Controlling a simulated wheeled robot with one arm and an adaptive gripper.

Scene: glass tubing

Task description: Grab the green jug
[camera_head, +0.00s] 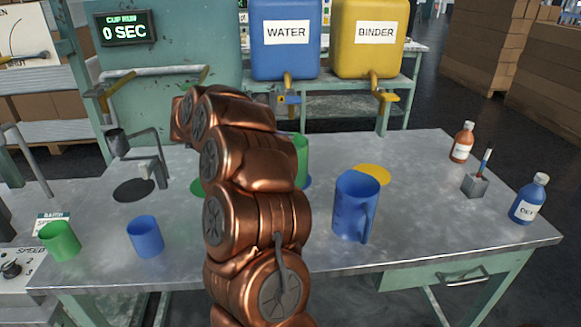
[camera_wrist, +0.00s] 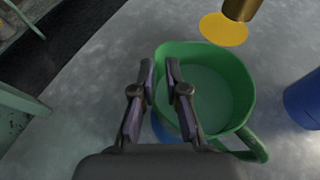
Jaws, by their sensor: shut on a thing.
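The green jug (camera_wrist: 240,85) fills the middle of the wrist view, seen from above, with its handle at the lower right. My gripper (camera_wrist: 160,64) is shut on the jug's left wall, one finger on each side of the rim. The jug looks empty inside. In the head view only a strip of the green jug (camera_head: 301,158) shows behind my copper arm, which hides my gripper there. I cannot tell whether the jug's base touches the table.
A blue jug (camera_head: 354,208) stands to the right on the metal table (camera_head: 430,215), near a yellow disc (camera_head: 373,173). A green cup (camera_head: 60,241) and a blue cup (camera_head: 146,237) stand at left. Bottles are at far right. Brass taps (camera_head: 386,96) hang behind.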

